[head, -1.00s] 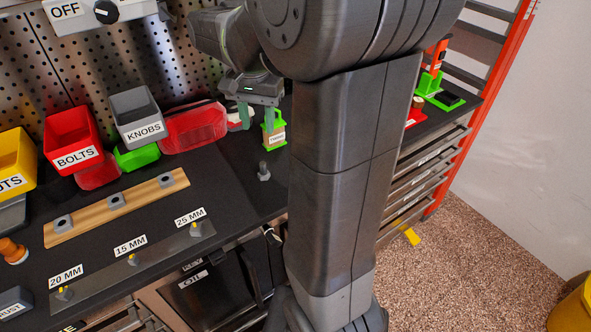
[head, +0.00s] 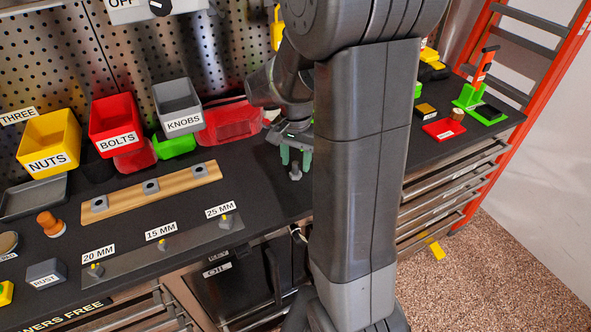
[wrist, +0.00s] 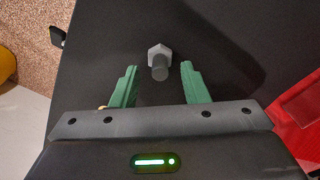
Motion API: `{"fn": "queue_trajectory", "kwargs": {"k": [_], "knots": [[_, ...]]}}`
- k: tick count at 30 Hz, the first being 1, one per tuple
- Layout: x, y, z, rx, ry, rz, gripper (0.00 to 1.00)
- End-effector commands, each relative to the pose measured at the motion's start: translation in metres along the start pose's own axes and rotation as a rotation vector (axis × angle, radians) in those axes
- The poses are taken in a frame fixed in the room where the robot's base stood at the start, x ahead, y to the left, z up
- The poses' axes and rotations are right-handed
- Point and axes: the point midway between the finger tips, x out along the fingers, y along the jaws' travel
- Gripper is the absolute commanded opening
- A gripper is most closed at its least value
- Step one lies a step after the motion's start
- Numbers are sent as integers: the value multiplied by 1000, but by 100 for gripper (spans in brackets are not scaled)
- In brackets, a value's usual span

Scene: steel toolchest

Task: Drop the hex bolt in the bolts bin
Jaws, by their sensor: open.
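The grey hex bolt (head: 295,171) stands upright on the black worktop near its front edge. My gripper (head: 296,160) is open above and behind the bolt. In the wrist view its green fingers (wrist: 158,84) stand apart, one on each side of the bolt's line, with the bolt roughly centred just past the fingertips. The red bin labelled BOLTS (head: 117,122) hangs on the pegboard at the left.
The yellow NUTS bin (head: 48,143) and grey KNOBS bin (head: 182,112) flank the red bin. A red translucent bin (head: 232,122) sits behind my gripper. A wooden strip with several grey blocks (head: 150,188) lies on the worktop. The worktop around the bolt is clear.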

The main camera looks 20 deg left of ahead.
Motion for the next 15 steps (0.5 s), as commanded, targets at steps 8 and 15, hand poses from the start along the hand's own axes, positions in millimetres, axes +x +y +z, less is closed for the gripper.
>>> {"fn": "queue_trajectory", "kwargs": {"k": [8, 15], "knots": [[20, 0, 0, 0, 1, -1, 41], [19, 0, 0, 0, 1, -1, 21]]}}
